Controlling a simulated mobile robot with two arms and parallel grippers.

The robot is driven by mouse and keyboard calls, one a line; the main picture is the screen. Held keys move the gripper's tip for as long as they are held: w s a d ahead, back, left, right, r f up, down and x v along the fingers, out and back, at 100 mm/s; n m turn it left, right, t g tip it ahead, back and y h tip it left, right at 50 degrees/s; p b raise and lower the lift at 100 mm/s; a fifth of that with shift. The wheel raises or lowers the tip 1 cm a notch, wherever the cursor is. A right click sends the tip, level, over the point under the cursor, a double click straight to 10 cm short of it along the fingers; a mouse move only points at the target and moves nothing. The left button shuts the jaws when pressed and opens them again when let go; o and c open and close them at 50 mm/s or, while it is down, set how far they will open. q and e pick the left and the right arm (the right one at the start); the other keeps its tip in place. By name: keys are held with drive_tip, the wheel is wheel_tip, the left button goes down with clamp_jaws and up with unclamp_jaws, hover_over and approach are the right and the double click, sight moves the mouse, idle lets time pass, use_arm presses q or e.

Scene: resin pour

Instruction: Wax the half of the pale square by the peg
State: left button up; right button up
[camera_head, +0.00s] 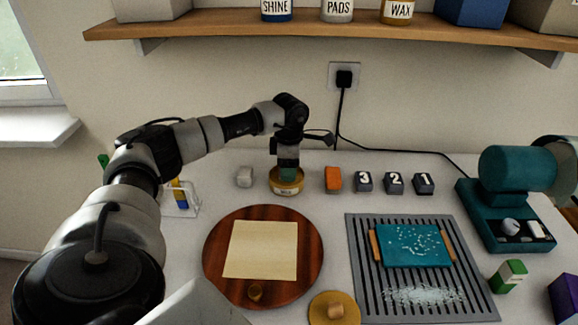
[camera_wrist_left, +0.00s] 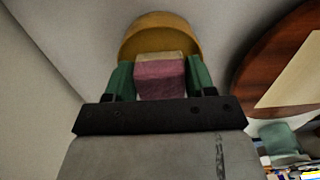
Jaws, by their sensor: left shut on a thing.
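A pale square (camera_head: 261,250) lies on a round red-brown board (camera_head: 219,257). A small brown peg (camera_head: 255,292) stands on the board by the square's near edge. My left gripper (camera_head: 287,168) points down over a round yellow wax tin (camera_head: 286,187) behind the board. In the left wrist view the gripper (camera_wrist_left: 160,82) is shut on a pinkish block (camera_wrist_left: 160,78), with the yellow tin (camera_wrist_left: 158,24) just beyond it. I cannot tell whether the block touches the wax. My right gripper is not in view.
A round wooden lid with a knob (camera_head: 335,311) lies at the front. A grey slatted tray (camera_head: 362,290) holds a teal block (camera_head: 412,245) and white flakes. A white block (camera_head: 244,177), an orange block (camera_head: 333,179) and numbered blocks (camera_head: 364,183) flank the tin. A teal machine (camera_head: 500,225) stands right.

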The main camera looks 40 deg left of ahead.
use_arm(q)
drive_tip(key=shift+r+p, duration=2.25)
drive_tip(key=shift+r, duration=1.1)
drive_tip(key=shift+f, duration=0.1)
drive_tip(key=shift+d+m, duration=0.3)
drive_tip(key=shift+d, duration=0.1)
drive_tip(key=s+d+m, duration=0.8)
drive_tip(key=d+m, duration=0.4)
drive_tip(key=s+d+f+m, duration=0.1)
drive_tip(key=s+d+m, duration=0.7)
drive_tip(key=d+m, duration=0.4)
drive_tip(key=shift+d+m, duration=0.4)
drive_tip(key=shift+m, duration=0.3)
